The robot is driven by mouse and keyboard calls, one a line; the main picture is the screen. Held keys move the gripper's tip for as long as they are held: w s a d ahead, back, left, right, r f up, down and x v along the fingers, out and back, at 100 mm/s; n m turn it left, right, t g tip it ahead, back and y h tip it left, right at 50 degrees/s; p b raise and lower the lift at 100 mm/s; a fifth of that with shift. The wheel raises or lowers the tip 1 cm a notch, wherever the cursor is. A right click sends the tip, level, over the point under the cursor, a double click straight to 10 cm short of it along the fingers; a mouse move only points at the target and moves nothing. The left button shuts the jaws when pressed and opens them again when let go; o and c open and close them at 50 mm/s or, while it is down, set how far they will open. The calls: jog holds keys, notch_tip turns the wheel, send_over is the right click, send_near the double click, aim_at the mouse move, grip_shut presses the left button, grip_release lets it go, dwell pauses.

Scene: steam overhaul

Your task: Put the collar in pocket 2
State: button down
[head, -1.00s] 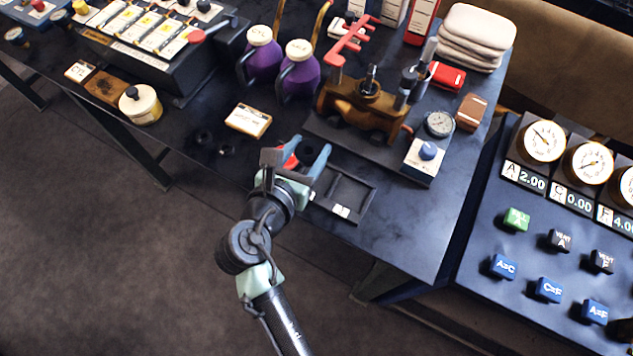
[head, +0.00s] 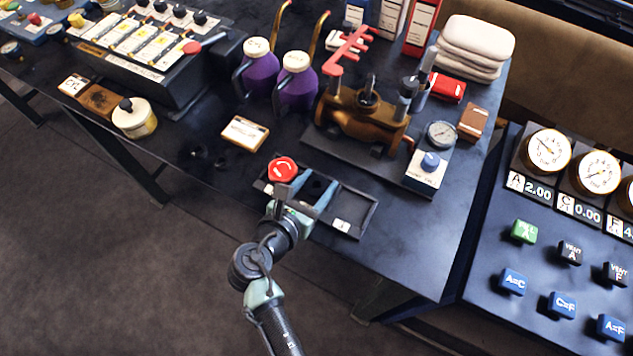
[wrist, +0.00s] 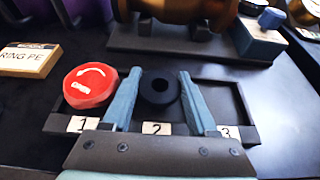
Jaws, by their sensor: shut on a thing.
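The collar (wrist: 160,88), a black ring with a central hole, is between the two blue fingers of my gripper (wrist: 158,100) in the wrist view. My gripper (head: 306,194) is shut on it over the tray's middle; the collar (head: 316,186) also shows in the head view. The black tray (wrist: 245,118) has pockets labelled 1, 2 and 3. The collar lines up behind label 2 (wrist: 157,128); whether it touches the pocket floor I cannot tell. A red round knob (wrist: 90,86) marked OPEN sits at pocket 1. Pocket 3 looks empty.
A brown valve body (head: 362,115) on a dark plate stands behind the tray, with a blue-knobbed block (head: 427,170) to its right. A labelled box (head: 244,132) lies left of the tray. Small dark rings (head: 195,153) lie farther left. The table right of the tray is clear.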

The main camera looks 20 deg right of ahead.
jog(key=shift+c, duration=2.3)
grip_release()
